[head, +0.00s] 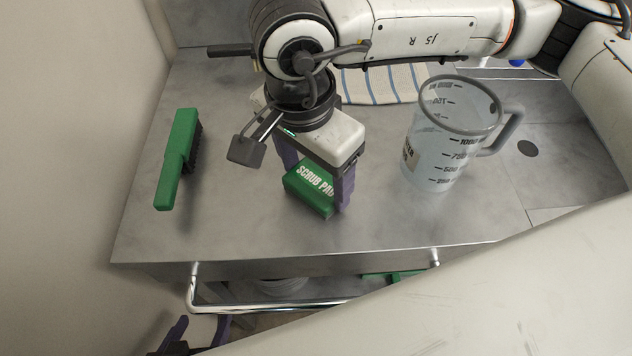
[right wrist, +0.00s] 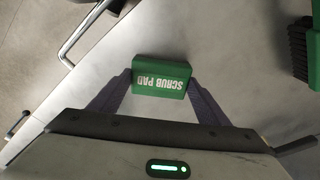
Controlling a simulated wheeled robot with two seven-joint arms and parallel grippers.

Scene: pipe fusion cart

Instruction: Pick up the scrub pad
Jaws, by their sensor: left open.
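The scrub pad (head: 309,190) is a green block with white "SCRUB PAD" lettering, on the steel cart top. My right gripper (head: 318,178) points down over it, with its purple fingers on either side. The right wrist view also shows the pad (right wrist: 161,77) between the fingertips of my right gripper (right wrist: 160,80). The fingertips are very close to its sides; I cannot tell whether they touch it. In the head view one finger hides part of the lettering. My left gripper (head: 190,338) is open and empty, low at the bottom left, partly cut off by the frame.
A green brush (head: 175,165) with dark bristles lies left on the cart top (head: 230,235). A clear measuring jug (head: 437,150) stands right of the pad. A striped cloth (head: 385,85) lies behind. A metal rail (head: 250,308) runs along the front edge.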

